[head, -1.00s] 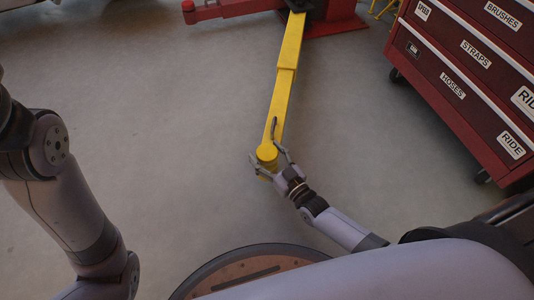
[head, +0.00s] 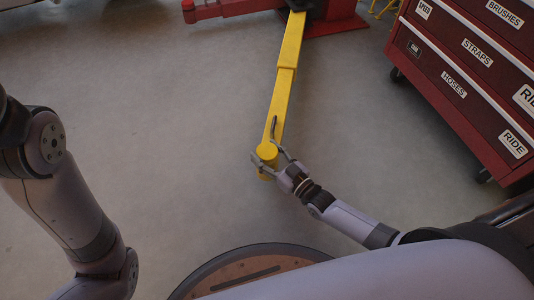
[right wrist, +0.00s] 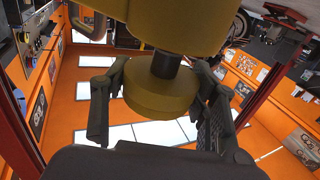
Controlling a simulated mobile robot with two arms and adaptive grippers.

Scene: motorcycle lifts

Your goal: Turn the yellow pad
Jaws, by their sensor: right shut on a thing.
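The yellow pad (head: 267,154) is a round disc at the near end of a long yellow lift arm (head: 282,100). In the right wrist view the pad (right wrist: 160,92) sits on a short dark post, apart from the broad yellow arm end (right wrist: 185,22). My right gripper (head: 270,160) is shut on the pad, with one finger on each side of it. The fingers also show on both sides of the pad in the right wrist view (right wrist: 160,108). My left arm is at the left of the head view, but its gripper is out of frame.
A red tool cabinet (head: 450,90) with labelled drawers stands at the right. The red lift base (head: 335,22) and another red arm (head: 225,8) are at the top. The grey floor (head: 170,120) left of the yellow arm is clear.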

